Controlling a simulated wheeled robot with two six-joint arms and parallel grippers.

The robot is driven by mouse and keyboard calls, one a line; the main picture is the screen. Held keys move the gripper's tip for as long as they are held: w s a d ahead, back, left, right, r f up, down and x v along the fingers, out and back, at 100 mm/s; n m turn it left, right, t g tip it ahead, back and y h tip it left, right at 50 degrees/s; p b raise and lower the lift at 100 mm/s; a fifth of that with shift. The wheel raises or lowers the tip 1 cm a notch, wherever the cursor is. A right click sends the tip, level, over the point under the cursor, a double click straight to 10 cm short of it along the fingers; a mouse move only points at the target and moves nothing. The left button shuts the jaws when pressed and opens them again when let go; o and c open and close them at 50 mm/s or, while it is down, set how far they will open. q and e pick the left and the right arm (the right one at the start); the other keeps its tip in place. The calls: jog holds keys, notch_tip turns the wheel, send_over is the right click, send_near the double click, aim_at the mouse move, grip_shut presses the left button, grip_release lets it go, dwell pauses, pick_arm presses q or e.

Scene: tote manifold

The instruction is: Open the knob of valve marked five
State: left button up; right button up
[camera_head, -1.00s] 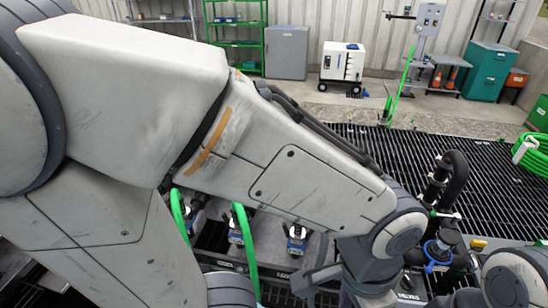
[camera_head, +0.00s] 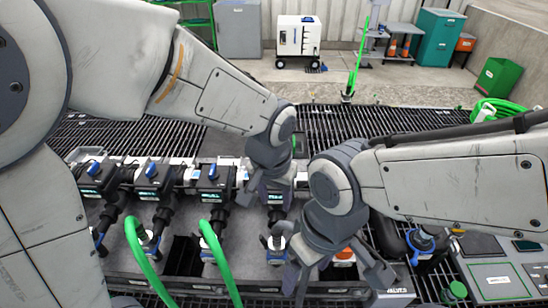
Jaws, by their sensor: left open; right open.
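A manifold with a row of valves runs across the lower middle of the head view. Dark valve bodies with blue knobs stand at its back: a left one (camera_head: 93,168), a middle one (camera_head: 151,170) and a right one (camera_head: 213,171). My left gripper (camera_head: 267,196) is open, pointing down over the row right of these, and partly hides another valve body. My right gripper (camera_head: 336,280) is open lower down, over the front right of the manifold. An orange-red part (camera_head: 345,255) shows behind it. I cannot read which valve is marked five.
Green hoses, a left one (camera_head: 140,255) and a right one (camera_head: 216,262), arch up from the manifold's front. A blue-collared black fitting (camera_head: 421,241) and a grey panel (camera_head: 497,281) lie at right. Dark grating (camera_head: 370,118) lies behind. A white wheeled cabinet (camera_head: 299,36) stands far back.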

pick_arm(q)
jog(key=w+f+n+t+p, duration=0.15)
jog(key=w+f, duration=0.25)
jog(key=w, duration=0.7)
jog(key=w+f+n+t+p, duration=0.1)
jog(key=w+f+n, duration=0.25)
jog(key=w, duration=0.75)
jog(key=shift+m+y, duration=0.3)
jog(key=shift+m, duration=0.1)
jog(key=p+x, duration=0.2)
jog(key=x, duration=0.7)
jog(key=shift+d+f, duration=0.2)
jog(key=shift+f, duration=0.05)
grip_shut()
